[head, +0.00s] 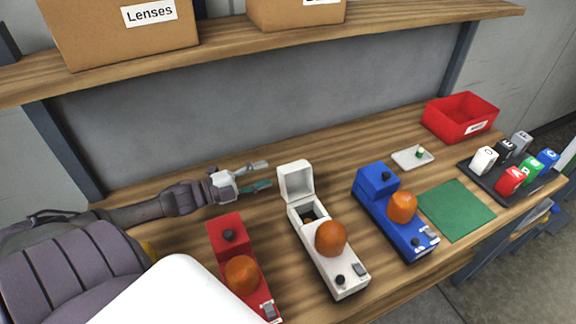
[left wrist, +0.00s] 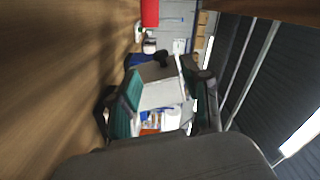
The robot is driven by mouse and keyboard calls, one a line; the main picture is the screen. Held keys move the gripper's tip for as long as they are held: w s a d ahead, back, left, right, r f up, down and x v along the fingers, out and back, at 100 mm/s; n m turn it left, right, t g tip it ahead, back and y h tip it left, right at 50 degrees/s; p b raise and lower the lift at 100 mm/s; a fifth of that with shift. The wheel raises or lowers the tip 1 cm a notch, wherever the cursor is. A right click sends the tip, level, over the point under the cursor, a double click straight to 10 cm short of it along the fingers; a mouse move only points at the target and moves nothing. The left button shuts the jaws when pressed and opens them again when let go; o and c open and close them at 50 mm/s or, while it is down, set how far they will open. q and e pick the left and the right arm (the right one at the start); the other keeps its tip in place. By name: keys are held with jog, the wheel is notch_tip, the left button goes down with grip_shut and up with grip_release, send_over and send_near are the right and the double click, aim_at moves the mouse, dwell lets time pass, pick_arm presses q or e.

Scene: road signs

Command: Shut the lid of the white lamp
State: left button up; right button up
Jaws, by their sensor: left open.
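The white lamp (head: 345,276) stands on the wooden bench between the red lamp and the blue lamp, with an orange dome (head: 331,238) on it. Its lid (head: 296,182) is at the far end and stands raised, with the compartment beneath it open. My left gripper (head: 266,175) is just left of the raised lid, open and empty, its fingers pointing right. In the left wrist view, the pale lid (left wrist: 158,94) shows beyond and between the teal fingertips; I cannot tell whether they touch it. My right gripper is not in view.
The red lamp (head: 228,236) stands left of the white one, and the blue lamp (head: 376,184) stands right; both lids are down. A green mat (head: 457,210), a small tray (head: 404,160), a red bin (head: 459,122) and a dark rack (head: 487,180) lie further right. A shelf overhangs behind.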

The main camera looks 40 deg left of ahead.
aim_at(288, 167)
pick_arm(q)
jog(key=p+x, duration=0.1)
jog(key=x, duration=0.7)
jog(key=shift+w+d, duration=0.1)
jog(key=shift+d, duration=0.05)
grip_shut()
